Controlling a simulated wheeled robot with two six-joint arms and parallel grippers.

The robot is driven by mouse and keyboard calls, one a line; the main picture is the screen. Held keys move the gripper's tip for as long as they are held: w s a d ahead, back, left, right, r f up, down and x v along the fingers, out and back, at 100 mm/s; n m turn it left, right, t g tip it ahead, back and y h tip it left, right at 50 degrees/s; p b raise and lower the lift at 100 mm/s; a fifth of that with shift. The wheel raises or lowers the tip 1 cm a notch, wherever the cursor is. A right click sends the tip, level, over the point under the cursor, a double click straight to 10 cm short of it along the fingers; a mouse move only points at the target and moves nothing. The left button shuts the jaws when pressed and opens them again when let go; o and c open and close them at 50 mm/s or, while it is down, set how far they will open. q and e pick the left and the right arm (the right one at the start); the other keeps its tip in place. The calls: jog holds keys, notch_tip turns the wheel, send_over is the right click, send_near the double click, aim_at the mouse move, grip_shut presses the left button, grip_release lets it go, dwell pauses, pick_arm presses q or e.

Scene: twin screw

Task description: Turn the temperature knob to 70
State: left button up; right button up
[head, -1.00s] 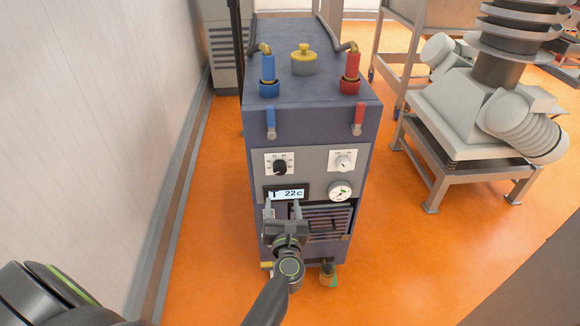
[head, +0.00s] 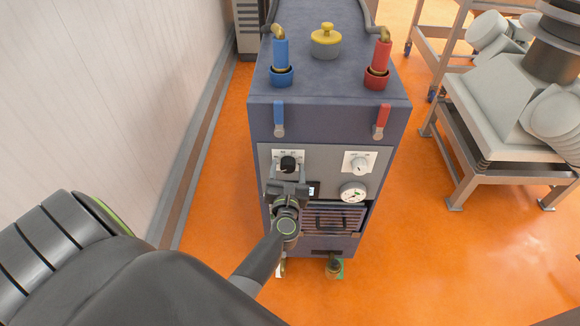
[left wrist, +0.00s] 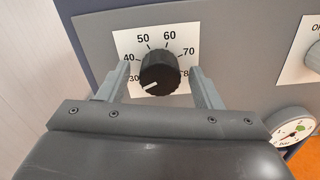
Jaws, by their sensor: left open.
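The black temperature knob (left wrist: 160,73) sits on a white dial plate (left wrist: 125,42) marked 30, 40, 50, 60, 70 and a partly hidden 8-something. Its white pointer line faces lower left, near 30. In the head view the knob (head: 288,164) is at the upper left of the machine's grey panel. My left gripper (left wrist: 162,88) is open, with one finger on each side of the knob; I cannot tell whether they touch it. It also shows in the head view (head: 288,174), just below and around the knob, covering most of the display (head: 313,188). My right gripper is not in view.
A white switch dial (head: 360,164) and a round gauge (head: 353,192) are right of the knob. Blue (head: 279,118) and red (head: 382,118) levers are above. A wall (head: 110,100) stands close on the left.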

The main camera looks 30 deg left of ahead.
pick_arm(q)
jog(key=c, duration=0.9)
jog(key=shift+c, duration=0.4)
